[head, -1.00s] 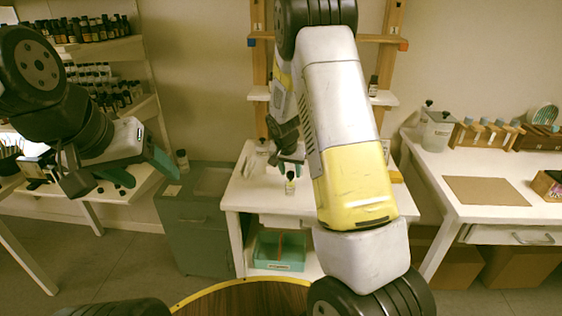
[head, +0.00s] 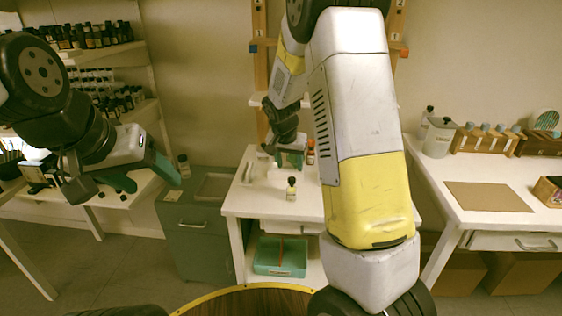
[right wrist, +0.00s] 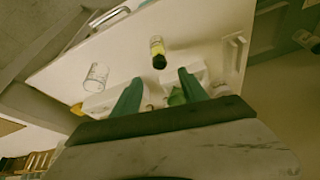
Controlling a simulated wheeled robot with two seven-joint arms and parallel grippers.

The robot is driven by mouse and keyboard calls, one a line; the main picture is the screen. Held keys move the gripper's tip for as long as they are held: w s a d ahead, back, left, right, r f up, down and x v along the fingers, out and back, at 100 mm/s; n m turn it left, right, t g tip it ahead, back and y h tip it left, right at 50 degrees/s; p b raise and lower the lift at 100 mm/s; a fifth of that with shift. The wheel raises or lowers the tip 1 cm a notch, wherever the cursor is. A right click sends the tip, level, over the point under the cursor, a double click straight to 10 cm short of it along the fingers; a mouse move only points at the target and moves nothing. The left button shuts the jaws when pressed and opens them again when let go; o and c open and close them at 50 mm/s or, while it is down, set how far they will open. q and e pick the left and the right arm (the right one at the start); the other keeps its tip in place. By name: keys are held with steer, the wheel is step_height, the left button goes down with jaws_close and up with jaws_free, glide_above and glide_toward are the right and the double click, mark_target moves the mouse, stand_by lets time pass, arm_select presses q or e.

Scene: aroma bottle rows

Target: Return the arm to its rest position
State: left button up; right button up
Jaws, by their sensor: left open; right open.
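My right arm crosses the middle of the head view. Its gripper (head: 290,160) is open and empty, above the white table (head: 247,203) and behind a small dark-capped bottle (head: 291,191) standing upright on it. In the right wrist view, the open gripper (right wrist: 161,90) has two green fingers apart, with nothing gripped between them. A bottle with a black cap (right wrist: 157,48) stands beyond the fingertips, apart from them. My left gripper (head: 148,182) is open and empty at the left of the head view, near the left shelves.
An orange bottle (head: 310,155) stands close to the right gripper. A clear glass (right wrist: 96,76) shows in the wrist view. A teal bin (head: 280,262) sits under the table, a grey cabinet (head: 193,238) beside it. The right table (head: 475,225) holds a brown mat (head: 488,197) and wooden racks.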

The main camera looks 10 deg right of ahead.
steer(key=s+r+n+y, duration=0.2)
steer(key=s+r+y, duration=0.1)
steer(key=s+r, duration=1.1)
steer(key=s+a+r+n+t, duration=0.1)
steer(key=s+r+n, duration=0.1)
steer(key=s, duration=0.6)
steer(key=s+a+r+n+t+y, duration=0.1)
steer(key=s+a+r+n, duration=0.1)
steer(key=s, duration=0.6)
steer(key=shift+r, duration=0.45)
